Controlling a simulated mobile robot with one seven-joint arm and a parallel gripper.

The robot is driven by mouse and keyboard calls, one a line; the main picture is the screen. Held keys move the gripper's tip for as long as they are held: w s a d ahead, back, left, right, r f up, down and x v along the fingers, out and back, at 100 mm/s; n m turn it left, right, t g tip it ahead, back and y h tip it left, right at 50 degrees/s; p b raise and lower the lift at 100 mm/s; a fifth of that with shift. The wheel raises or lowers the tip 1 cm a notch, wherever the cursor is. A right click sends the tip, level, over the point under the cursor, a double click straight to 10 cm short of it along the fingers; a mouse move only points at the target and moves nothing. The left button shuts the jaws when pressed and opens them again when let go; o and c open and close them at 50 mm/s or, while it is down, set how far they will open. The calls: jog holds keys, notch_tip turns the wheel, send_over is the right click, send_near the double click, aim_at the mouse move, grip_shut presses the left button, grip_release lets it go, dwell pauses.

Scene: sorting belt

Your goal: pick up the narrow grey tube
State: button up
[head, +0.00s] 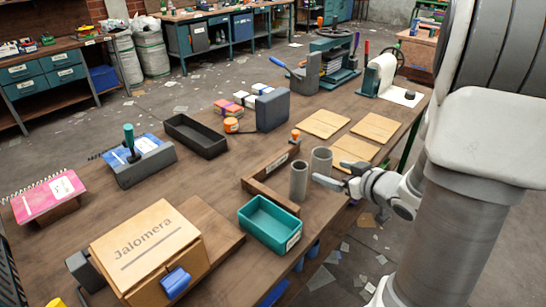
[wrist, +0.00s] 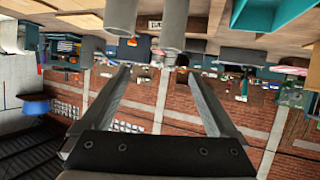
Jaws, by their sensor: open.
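The narrow grey tube (head: 299,181) stands upright on the workbench in the head view, between the teal tray and a wider grey tube (head: 321,161). Both tubes show in the upside-down wrist view, the narrow one apparently on the right (wrist: 175,22) and the wider one on the left (wrist: 143,20). My gripper (head: 328,174) is open and empty, just right of the tubes in the head view. Its fingers point left toward them. In the wrist view the spread fingers (wrist: 156,73) have nothing between them, and the tubes lie beyond the tips.
A teal tray (head: 257,238) sits in front of the narrow tube. Thin wooden boards (head: 375,128) lie behind. A wooden box (head: 146,250) stands front left.

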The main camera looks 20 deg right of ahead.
aim_at(295, 166)
jog(key=shift+y, duration=0.4)
jog(key=x, duration=0.4)
jog(key=b+x, duration=0.1)
jog(key=x, duration=0.3)
jog(key=f+b+x, duration=0.1)
jog(key=x, duration=0.3)
jog(key=shift+s+a, duration=0.2)
jog(key=shift+a, duration=0.1)
jog(key=x, duration=0.2)
jog(key=b+x, duration=0.1)
jog(key=x, duration=0.1)
jog(key=shift+a+f, duration=0.25)
jog(key=shift+f, duration=0.1)
jog(key=shift+w+f, duration=0.1)
jog(key=shift+w, duration=0.35)
jog(key=c, duration=1.4)
